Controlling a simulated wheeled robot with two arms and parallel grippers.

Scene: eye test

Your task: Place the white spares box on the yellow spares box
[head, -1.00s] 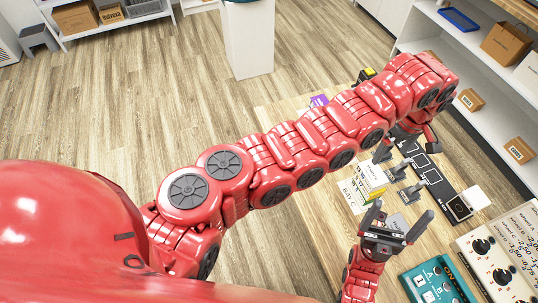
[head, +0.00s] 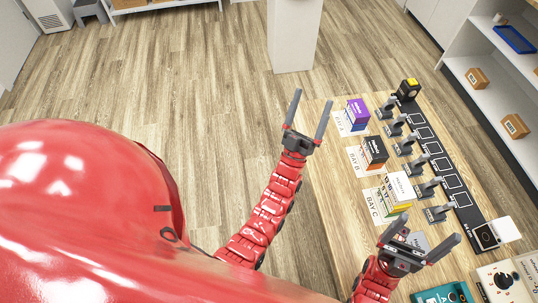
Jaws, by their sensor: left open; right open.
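The white spares box (head: 402,187) is at the BAY C spot on the wooden table. The yellow spares box (head: 391,196) shows directly below and to the left of it. The white box appears to rest on the yellow one, but their exact contact is hard to tell at this size. My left gripper (head: 312,101) is open and empty, left of the boxes by the table's left edge. My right gripper (head: 430,231) is open and empty, in front of the two boxes and apart from them. It hides part of the table there.
A purple box (head: 358,111) stands at the back of the table (head: 335,195), and a dark box with an orange side (head: 374,152) at BAY B. Several grey upright holders (head: 406,145) line a black strip (head: 445,175) on the right. A teal device (head: 440,295) is at the front.

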